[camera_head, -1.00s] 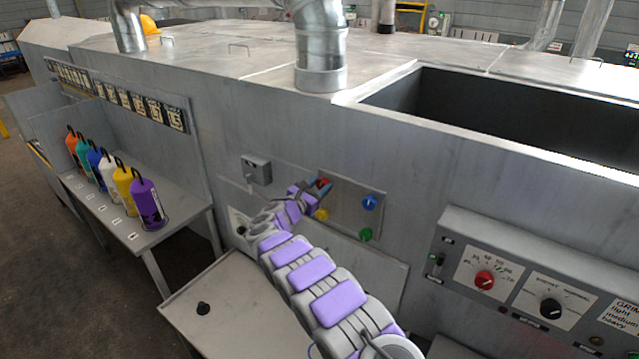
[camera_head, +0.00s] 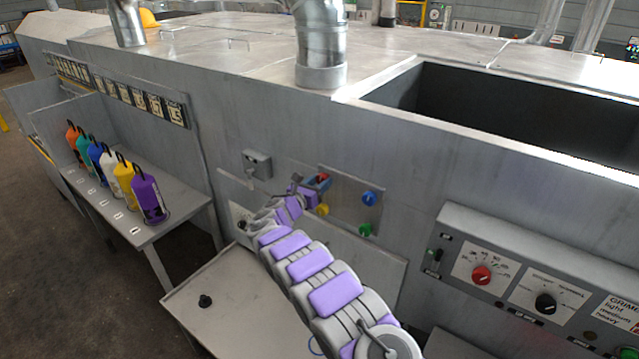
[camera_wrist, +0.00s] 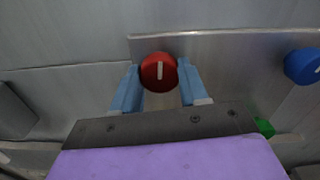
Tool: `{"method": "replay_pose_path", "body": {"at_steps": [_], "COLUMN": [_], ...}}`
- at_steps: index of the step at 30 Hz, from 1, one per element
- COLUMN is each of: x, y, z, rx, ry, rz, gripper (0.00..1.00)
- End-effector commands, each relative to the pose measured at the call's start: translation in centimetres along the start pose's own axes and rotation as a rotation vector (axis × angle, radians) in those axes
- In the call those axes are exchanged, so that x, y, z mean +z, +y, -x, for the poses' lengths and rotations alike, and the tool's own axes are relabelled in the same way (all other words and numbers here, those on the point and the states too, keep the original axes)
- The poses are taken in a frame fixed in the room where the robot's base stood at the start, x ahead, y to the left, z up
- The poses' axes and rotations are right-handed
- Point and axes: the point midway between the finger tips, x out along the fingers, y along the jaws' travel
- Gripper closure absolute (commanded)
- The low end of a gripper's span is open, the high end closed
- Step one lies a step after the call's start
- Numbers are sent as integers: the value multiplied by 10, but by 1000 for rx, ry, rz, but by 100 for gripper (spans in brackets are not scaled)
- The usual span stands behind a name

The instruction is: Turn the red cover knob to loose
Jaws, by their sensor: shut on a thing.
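The red cover knob (camera_head: 323,177) is at the upper left of a grey panel (camera_head: 344,188) on the machine's side wall. In the wrist view, the red knob (camera_wrist: 158,72) shows its round face with a white mark standing nearly upright. My gripper (camera_head: 318,183) is at the knob. In the wrist view, the two blue fingers of my gripper (camera_wrist: 159,77) are shut on it, one on each side. In the head view the gripper partly hides the knob.
A blue knob (camera_head: 369,198), a green knob (camera_head: 365,230) and a yellow knob (camera_head: 322,209) share the panel. A grey box (camera_head: 257,164) is on the wall to the left. A control console (camera_head: 540,278) juts out at right. Several coloured bottles stand on a shelf (camera_head: 160,232) at left.

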Motion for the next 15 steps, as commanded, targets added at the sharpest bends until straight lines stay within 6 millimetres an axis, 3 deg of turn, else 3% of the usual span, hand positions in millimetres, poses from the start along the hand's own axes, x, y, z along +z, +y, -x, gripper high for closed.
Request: {"method": "replay_pose_path", "body": {"at_steps": [2, 3, 10, 15], "x": [-7, -7, -2, 0], "y": [2, 2, -1, -3], "z": [2, 2, 2, 2], "rx": [4, 4, 2, 0], "ry": [10, 10, 3, 2], "rz": [5, 5, 1, -2], "gripper": [87, 55, 33, 31]}}
